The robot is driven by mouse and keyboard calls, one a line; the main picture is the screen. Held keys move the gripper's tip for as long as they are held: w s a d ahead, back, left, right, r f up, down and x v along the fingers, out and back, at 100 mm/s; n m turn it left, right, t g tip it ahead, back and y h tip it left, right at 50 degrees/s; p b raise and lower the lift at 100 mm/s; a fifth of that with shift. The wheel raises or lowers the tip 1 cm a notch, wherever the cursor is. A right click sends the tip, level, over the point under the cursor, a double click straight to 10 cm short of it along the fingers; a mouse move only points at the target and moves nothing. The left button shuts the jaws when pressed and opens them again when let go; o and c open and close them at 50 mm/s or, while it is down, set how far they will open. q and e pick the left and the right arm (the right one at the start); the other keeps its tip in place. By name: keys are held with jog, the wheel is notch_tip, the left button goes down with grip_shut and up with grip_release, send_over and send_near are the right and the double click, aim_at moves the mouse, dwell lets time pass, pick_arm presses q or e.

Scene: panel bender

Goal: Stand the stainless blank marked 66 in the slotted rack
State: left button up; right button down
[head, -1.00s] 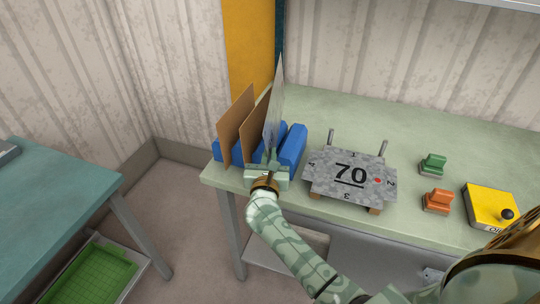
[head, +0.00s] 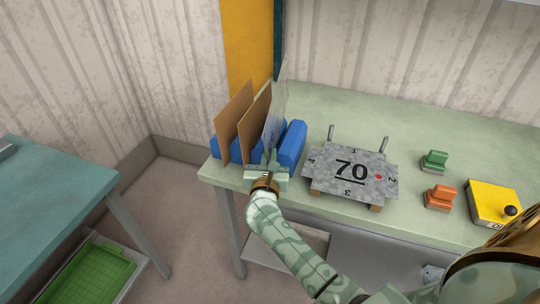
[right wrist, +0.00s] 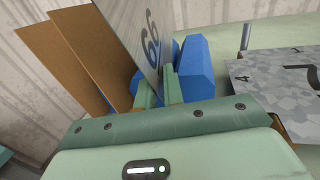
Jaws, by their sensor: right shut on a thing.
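The stainless blank marked 66 (right wrist: 143,32) stands on edge in the right wrist view, its number facing right. In the head view it is a thin pale sheet (head: 277,118), seen nearly edge-on. My right gripper (head: 268,168) is shut on its near edge; the fingers also show in the right wrist view (right wrist: 160,88). The blue slotted rack (head: 291,145) is around the blank's lower part, with one blue block just right of it. The blank's bottom edge is hidden, so I cannot tell how deep it sits. My left gripper is not in view.
Two brown sheets (head: 234,120) stand in the rack left of the blank, close to my gripper. Green and orange knobs (head: 434,161) and a yellow box (head: 492,203) stand farther right on the pale green table.

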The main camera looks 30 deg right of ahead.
jog(key=shift+w+a+f, duration=0.1)
jog(key=shift+a+f, duration=0.05)
jog(key=shift+a, duration=0.05)
jog(key=c, duration=1.4)
grip_release()
jog(key=shift+w+a, duration=0.1)
jog(key=shift+w, duration=0.15)
jog(key=shift+c, duration=0.2)
jog(key=shift+s, duration=0.2)
jog(key=shift+s+a, duration=0.15)
jog(key=shift+s, duration=0.2)
jog(key=p+v, duration=0.1)
jog(key=v, duration=0.5)
jog(key=shift+a, duration=0.3)
jog(key=shift+s, duration=0.15)
